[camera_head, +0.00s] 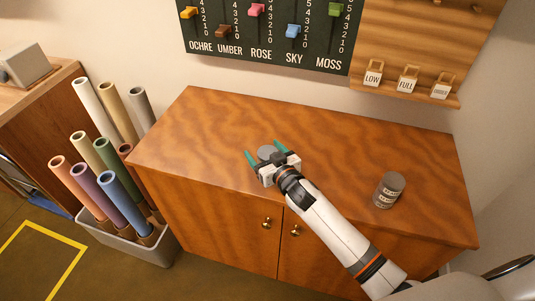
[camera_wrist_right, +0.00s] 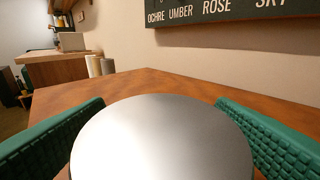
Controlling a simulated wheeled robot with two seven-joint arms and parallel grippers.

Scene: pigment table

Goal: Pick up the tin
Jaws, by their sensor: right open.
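A round grey tin (camera_head: 267,151) stands on the wooden cabinet top (camera_head: 225,120), left of its middle. Its flat, shiny lid (camera_wrist_right: 162,140) fills the lower middle of the right wrist view. My right gripper (camera_head: 265,155) is open, with one teal finger on each side of the tin. In the wrist view both fingers show beside the lid, and I cannot tell whether they touch it. The gripper hides the tin's lower part in the head view. A second grey tin (camera_head: 388,189) with pale labels stands at the right of the cabinet top. My left gripper is not in view.
A dark slider board (camera_head: 270,42) hangs on the wall behind, beside a wooden tag board (camera_head: 410,45). A bin (camera_head: 150,247) of coloured rolls stands left of the cabinet.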

